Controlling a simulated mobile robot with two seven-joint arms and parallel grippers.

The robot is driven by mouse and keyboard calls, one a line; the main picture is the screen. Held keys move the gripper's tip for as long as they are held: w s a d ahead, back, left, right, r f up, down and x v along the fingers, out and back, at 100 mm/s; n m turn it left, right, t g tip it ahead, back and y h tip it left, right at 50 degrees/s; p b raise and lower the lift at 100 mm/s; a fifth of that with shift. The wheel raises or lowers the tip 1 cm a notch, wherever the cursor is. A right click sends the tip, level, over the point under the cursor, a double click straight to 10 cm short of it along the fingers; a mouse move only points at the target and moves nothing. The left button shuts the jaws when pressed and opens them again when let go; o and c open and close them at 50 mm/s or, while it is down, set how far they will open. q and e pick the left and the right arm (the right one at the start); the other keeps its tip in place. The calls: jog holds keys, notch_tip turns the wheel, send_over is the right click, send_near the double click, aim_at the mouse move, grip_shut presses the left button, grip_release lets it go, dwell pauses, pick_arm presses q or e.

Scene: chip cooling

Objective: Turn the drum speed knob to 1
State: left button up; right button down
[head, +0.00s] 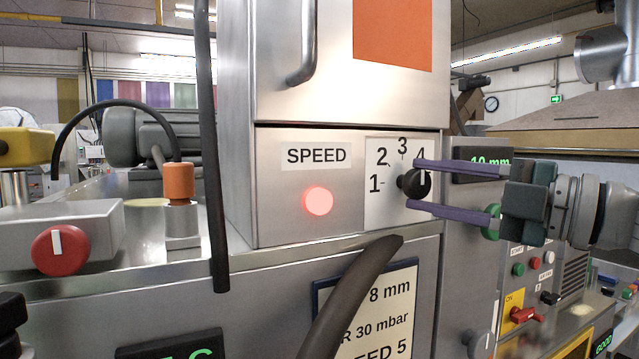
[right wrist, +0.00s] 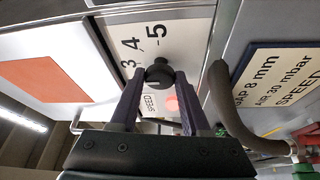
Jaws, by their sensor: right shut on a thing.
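The drum speed knob (head: 414,184) is a small black knob on a white dial plate (head: 380,212) to the right of the SPEED label (head: 317,156). The numbers 1 to 4 show around it in the head view; its pointer direction is hard to tell. My right gripper (head: 411,184) comes in from the right, with one purple finger above the knob and one below, shut on it. In the right wrist view the knob (right wrist: 158,74) sits between the fingertips, with 3, 4 and 5 visible beside it.
A lit red lamp (head: 318,200) is left of the dial. A dark curved hose (head: 352,290) rises in front of the panel below it. A black cable (head: 206,150) hangs at left. A red knob (head: 60,250) sits on a grey box. A green display (head: 482,163) is behind my right fingers.

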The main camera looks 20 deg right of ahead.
jog(key=shift+c, duration=1.9)
grip_release()
jog(key=shift+s+d+f+b, duration=0.25)
jog(key=shift+s+d+b, duration=0.1)
jog(key=shift+s+b, duration=0.2)
jog(key=b+v, duration=0.3)
jog(key=v, duration=0.5)
jog(key=shift+s+r, duration=0.25)
jog(key=shift+s, duration=0.1)
jog(key=shift+d, duration=0.1)
